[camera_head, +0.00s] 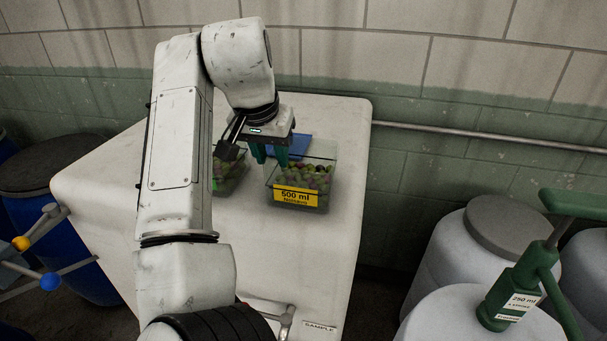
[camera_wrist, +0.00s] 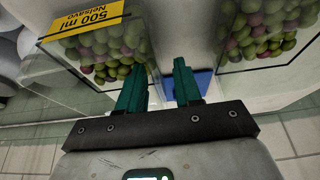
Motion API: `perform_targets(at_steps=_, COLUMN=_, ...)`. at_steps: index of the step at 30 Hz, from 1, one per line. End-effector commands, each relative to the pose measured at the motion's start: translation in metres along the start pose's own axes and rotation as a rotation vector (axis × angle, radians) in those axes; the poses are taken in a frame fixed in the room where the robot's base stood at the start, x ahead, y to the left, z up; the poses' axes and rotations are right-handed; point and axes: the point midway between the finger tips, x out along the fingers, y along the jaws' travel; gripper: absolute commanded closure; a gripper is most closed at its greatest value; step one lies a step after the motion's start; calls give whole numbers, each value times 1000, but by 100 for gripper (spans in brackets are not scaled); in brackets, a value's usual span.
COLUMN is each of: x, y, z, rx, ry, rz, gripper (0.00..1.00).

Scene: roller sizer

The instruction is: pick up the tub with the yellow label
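The tub with the yellow label (camera_head: 324,201) is a clear box of green and purple olive-like pieces, upright on the white table. Its label reads 500 ml. In the wrist view this tub (camera_wrist: 110,52) is at the upper left. My gripper (camera_head: 269,160) has two teal fingers, spread apart with nothing between them. It is near the tub's back left corner in the head view. In the wrist view, my gripper (camera_wrist: 160,68) points at the gap between two tubs, with one finger overlapping the labelled tub's edge. Contact cannot be told.
A second clear tub of similar pieces (camera_head: 232,180) stands to the left, partly hidden by my arm; it also shows in the wrist view (camera_wrist: 262,40). A blue flat thing (camera_head: 297,146) lies behind the labelled tub.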

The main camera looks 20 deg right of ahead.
Motion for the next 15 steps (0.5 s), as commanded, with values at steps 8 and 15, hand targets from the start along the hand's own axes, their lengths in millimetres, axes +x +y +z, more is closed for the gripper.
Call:
perform_targets(at_steps=8, x=34, y=2, z=0, rx=0, ry=-1, rz=0, gripper=66)
perform_targets(at_steps=15, x=37, y=2, z=0, rx=0, ry=0, rz=0, gripper=66)
